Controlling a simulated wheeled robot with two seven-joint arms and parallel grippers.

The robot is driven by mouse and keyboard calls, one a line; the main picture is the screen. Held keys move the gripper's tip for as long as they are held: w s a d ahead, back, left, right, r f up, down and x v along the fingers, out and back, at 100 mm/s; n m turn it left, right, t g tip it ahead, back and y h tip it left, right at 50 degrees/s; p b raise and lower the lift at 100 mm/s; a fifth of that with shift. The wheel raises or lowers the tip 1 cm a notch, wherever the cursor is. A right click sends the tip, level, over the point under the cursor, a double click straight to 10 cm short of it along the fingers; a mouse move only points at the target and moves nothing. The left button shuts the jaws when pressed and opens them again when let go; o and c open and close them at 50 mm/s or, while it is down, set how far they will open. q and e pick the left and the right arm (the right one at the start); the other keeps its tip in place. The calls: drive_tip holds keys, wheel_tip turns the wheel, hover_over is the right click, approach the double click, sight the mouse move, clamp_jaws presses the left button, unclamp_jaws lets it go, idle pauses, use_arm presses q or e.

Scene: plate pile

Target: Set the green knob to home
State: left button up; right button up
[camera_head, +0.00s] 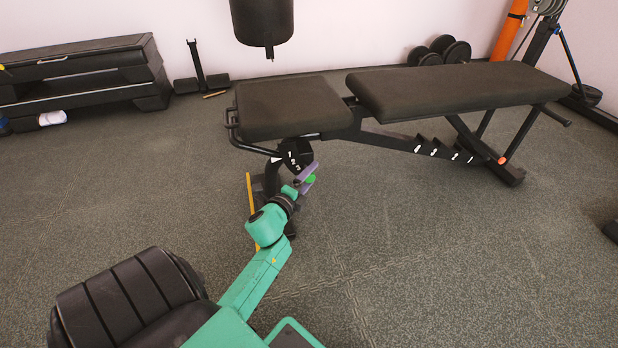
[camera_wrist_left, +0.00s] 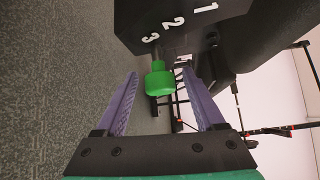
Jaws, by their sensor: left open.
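The green knob (camera_wrist_left: 158,82) shows between the two purple fingers of my left gripper (camera_wrist_left: 160,74) in the left wrist view. The fingers stand apart on either side of it, and I see no clear contact. In the head view a small part of the knob (camera_head: 309,180) shows by the left gripper's fingertips (camera_head: 311,174). The knob sits beside a black plate (camera_wrist_left: 180,14) marked 1, 2 and 3, under the bench seat. The plate (camera_head: 297,148) also shows in the head view. I see no "home" label. My right gripper is in neither view.
The dark workout bench (camera_head: 290,108) stands over the knob, with its long backrest (camera_head: 455,88) to the right. A yellow strip (camera_head: 250,195) lies beside my left arm. Stacked black steps (camera_head: 85,75) and dumbbells (camera_head: 440,50) line the wall.

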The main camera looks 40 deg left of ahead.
use_arm(q)
clamp_jaws()
idle(1.3)
